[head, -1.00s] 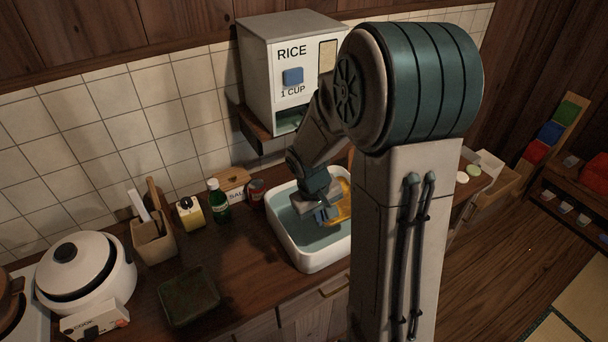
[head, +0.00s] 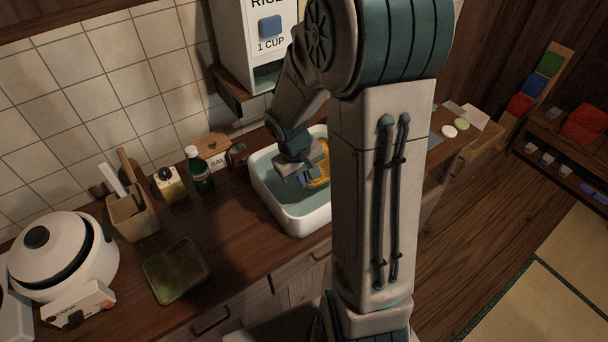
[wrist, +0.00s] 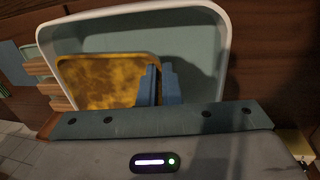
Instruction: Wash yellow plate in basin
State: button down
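The yellow plate (head: 323,176) is in the white basin (head: 305,224), partly hidden behind my arm. In the wrist view the plate (wrist: 105,78) is squarish with brown stains over its face. It lies toward the left side of the basin (wrist: 226,50). My gripper (head: 308,180) reaches down into the basin. In the wrist view its two blue fingers (wrist: 160,85) are close together at the plate's right edge, with the edge between them. The basin has a grey-blue inside, and its far right part is hidden by my arm in the head view.
The rice dispenser (head: 262,55) hangs above the basin. Bare counter lies left of the basin.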

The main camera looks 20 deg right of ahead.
jog(key=shift+f+b, duration=5)
jog(key=shift+f, duration=0.65)
jog(key=shift+d, duration=0.1)
jog(key=shift+w+d, duration=0.25)
jog(key=shift+d, duration=0.85)
jog(key=shift+s+a+f+b, duration=0.1)
jog(key=shift+s+a+b, duration=0.15)
jog(key=shift+a, duration=0.75)
jog(key=shift+s+a+b, duration=0.15)
jog(key=shift+a+b, duration=0.15)
jog(key=shift+a, duration=0.65)
jog(key=shift+d, duration=0.15)
jog(key=shift+w+d+r+p, duration=0.1)
jog(key=shift+d+r+p, duration=0.1)
jog(key=shift+d+p, duration=0.1)
jog(key=shift+d, duration=0.15)
